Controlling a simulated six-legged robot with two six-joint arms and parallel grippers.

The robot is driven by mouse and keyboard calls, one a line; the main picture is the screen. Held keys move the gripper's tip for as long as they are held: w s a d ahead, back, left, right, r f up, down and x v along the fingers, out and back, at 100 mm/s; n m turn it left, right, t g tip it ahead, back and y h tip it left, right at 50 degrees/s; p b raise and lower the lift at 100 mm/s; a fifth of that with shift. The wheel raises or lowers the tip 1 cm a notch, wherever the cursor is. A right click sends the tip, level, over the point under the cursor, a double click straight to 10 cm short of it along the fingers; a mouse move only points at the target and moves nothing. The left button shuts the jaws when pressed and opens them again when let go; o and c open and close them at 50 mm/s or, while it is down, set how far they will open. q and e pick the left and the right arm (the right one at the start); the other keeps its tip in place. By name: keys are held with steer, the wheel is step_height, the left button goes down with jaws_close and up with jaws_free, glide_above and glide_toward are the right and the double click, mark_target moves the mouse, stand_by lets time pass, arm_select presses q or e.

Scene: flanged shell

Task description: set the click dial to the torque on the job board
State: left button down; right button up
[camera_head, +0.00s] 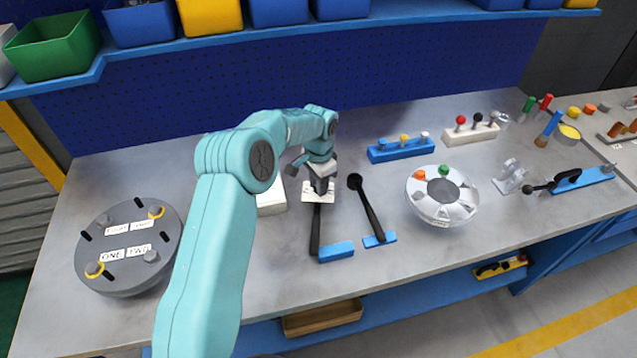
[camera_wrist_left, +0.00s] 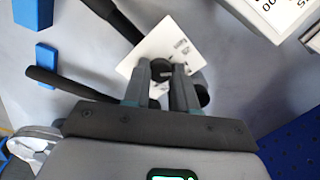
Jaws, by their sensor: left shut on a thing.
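My left gripper (camera_head: 320,188) reaches over the middle of the bench and points down. Its fingers (camera_wrist_left: 162,82) are shut on a small dark round knob, the click dial (camera_wrist_left: 161,68). The knob sits on a white plate (camera_wrist_left: 180,45) with small print too fine to read. The white plate (camera_head: 309,196) also shows in the head view, under the gripper, at the far end of a black-handled tool (camera_head: 315,232). My right gripper is not in view.
A second black tool (camera_head: 368,208) lies just right of the first. A white box (camera_head: 271,201) stands close left of the gripper.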

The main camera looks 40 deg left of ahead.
arm_select(q)
steer(key=c, duration=0.9)
jaws_free()
steer(key=shift+r, duration=0.15)
step_height(320, 180, up, 16)
steer(key=b, duration=0.1)
steer(key=shift+d, duration=0.1)
